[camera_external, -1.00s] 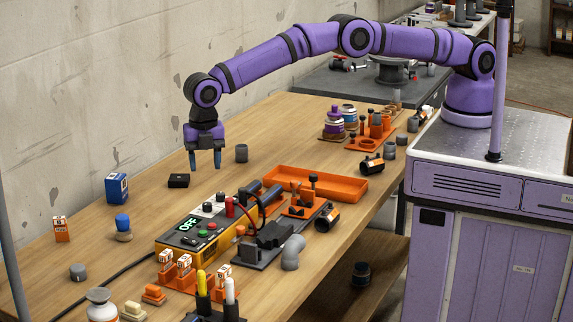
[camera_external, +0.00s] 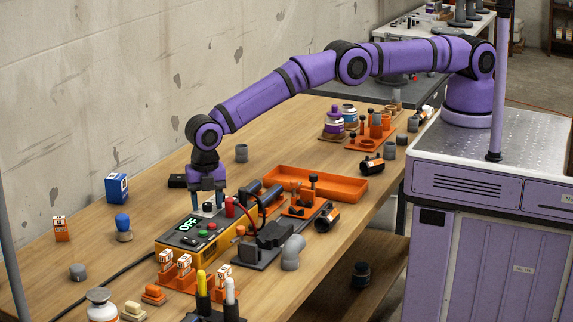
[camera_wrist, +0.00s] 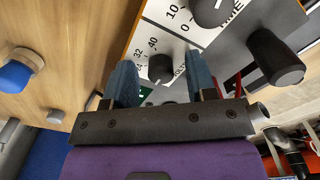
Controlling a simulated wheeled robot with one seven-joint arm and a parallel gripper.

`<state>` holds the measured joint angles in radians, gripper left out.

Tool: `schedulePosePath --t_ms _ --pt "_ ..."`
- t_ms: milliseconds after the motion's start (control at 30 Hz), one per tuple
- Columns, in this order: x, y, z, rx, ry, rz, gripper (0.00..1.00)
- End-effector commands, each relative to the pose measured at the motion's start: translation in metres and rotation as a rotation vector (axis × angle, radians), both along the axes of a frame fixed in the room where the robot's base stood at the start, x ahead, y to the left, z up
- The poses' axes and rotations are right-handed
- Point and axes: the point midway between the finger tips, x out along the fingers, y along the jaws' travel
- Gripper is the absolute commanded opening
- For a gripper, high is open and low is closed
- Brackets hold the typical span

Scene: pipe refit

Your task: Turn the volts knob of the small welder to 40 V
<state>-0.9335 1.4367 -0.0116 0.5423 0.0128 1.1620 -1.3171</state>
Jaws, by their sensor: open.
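The small welder (camera_external: 178,252) is a yellow box on the bench with a black-and-white top panel; its display reads OFF. In the wrist view the volts knob (camera_wrist: 160,69) is small, dark and round, beside a scale where 32 and 40 can be read. Its pointer setting is too small to tell. My gripper (camera_wrist: 160,62) is open, with one blue finger on each side of the volts knob; I cannot tell whether they touch it. In the external view my gripper (camera_external: 207,203) is low over the welder's far end, hiding part of the panel.
A second knob (camera_wrist: 210,10), with 0 and 10 marks, lies just beyond the volts knob. A dark post-like part (camera_wrist: 274,58) stands to its right. A red connector (camera_external: 231,207) with a cable is close to my gripper. An orange tray (camera_external: 335,187) lies behind.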

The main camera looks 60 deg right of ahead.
Motion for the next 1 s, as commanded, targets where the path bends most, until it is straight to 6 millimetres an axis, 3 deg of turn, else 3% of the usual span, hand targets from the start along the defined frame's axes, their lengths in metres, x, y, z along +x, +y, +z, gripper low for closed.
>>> schedulePosePath --t_ms 100,133,333,667,1000 --pt "0.0000 0.0000 0.0003 0.000 0.000 0.000 0.52" --pt "0.0000 0.0000 0.0003 0.000 0.000 0.000 0.47" --pt "0.0000 0.0000 0.0004 0.000 0.000 0.000 0.02" --pt "-0.0001 -0.0001 0.0005 0.000 0.000 -0.035 0.02" --pt "-0.0005 -0.0004 0.0006 -0.001 0.000 -0.251 0.02"
